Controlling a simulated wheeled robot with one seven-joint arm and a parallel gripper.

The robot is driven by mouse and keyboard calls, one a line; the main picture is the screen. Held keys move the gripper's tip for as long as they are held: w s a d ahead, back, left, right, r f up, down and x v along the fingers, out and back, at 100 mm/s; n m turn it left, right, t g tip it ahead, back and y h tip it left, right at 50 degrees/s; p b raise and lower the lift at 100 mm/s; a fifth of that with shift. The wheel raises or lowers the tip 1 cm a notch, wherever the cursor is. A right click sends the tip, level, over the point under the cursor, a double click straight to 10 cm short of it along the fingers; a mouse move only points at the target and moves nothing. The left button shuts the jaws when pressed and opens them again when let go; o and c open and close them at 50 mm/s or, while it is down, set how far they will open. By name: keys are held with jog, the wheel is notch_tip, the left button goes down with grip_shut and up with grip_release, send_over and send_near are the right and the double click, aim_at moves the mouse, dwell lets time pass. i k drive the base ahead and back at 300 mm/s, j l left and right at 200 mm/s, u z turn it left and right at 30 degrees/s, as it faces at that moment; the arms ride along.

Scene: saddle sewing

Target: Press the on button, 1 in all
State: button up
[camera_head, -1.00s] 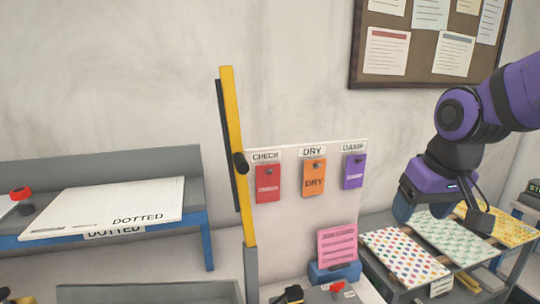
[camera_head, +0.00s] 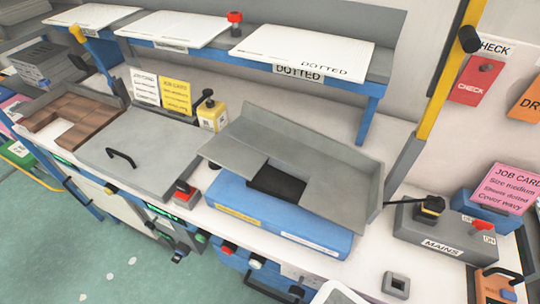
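A grey box labelled MAINS (camera_head: 442,246) stands on the bench at the lower right. On its right end is a red button (camera_head: 481,226) beside a small label that seems to read ON. I cannot tell if the red button is pressed. My gripper and arm are not in this view.
A blue machine (camera_head: 270,222) with a grey tray top stands left of the MAINS box. A small grey square block (camera_head: 396,284) lies in front. A yellow post (camera_head: 440,90) rises behind.

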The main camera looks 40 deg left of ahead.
aim_at(198, 237)
jog(key=k+l+u, duration=0.25)
jog(key=k, duration=0.15)
jog(key=u, duration=1.8)
